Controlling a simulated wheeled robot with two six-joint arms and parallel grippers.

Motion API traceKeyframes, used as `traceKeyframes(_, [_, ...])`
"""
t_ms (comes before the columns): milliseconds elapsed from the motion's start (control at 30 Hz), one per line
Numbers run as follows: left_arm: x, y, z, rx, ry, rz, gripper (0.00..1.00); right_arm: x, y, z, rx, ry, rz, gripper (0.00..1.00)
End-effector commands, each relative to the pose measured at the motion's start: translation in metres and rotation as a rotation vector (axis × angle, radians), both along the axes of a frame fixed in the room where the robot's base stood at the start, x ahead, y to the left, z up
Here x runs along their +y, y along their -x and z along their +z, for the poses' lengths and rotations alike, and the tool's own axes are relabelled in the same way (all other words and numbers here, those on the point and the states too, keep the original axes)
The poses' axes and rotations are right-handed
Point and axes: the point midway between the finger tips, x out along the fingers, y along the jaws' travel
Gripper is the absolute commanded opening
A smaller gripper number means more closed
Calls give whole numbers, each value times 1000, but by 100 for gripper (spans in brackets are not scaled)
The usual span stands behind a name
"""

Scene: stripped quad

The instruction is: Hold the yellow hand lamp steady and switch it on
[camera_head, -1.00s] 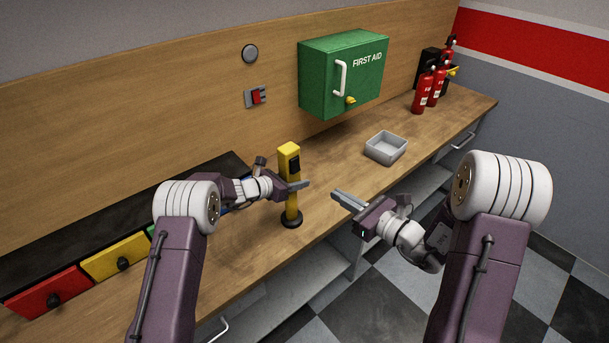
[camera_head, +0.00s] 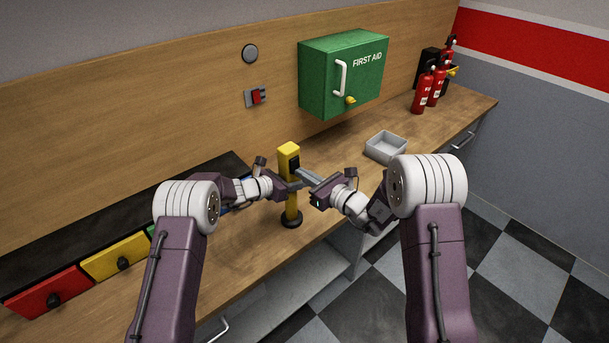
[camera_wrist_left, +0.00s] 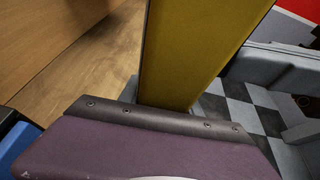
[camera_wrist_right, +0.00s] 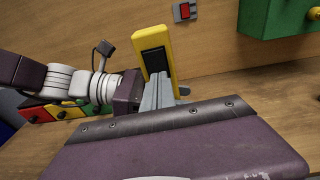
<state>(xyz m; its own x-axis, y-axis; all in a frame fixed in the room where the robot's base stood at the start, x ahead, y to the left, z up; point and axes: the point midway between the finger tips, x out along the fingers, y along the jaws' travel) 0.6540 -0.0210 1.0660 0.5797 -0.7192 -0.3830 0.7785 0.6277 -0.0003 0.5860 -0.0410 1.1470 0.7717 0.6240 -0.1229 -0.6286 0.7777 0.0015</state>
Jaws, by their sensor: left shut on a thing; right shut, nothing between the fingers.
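My left gripper (camera_head: 291,186) is shut around the lamp's middle. The lamp's yellow body fills the middle of the left wrist view (camera_wrist_left: 195,50). My right gripper (camera_head: 301,174) is shut and empty, its fingertips close to the lamp's upper right side. In the right wrist view the lamp (camera_wrist_right: 140,42) shows a dark panel (camera_wrist_right: 153,61) on its face, and my right fingertips (camera_wrist_right: 158,80) lie just below it. I cannot tell whether they touch.
A grey tray (camera_head: 372,149) sits on the counter to the right. A green first aid box (camera_head: 325,85) and a red switch (camera_head: 256,96) are on the back panel. Red extinguishers (camera_head: 423,93) stand at the far right. Coloured drawers (camera_head: 117,258) are at left.

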Motion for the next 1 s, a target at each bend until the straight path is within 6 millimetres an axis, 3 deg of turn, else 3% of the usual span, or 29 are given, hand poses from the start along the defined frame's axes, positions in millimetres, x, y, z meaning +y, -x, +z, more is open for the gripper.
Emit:
traceKeyframes(567, [-1, 0, 1, -1, 1, -2, 0, 0, -1, -2, 1, 1, -1, 0])
traceKeyframes(667, [-1, 0, 1, -1, 0, -1, 0, -10, 9, -4, 2, 0, -4, 0])
traceKeyframes(1000, [0, 0, 1, -1, 1, 0, 0, -61, 72, -14, 4, -1, -7, 0])
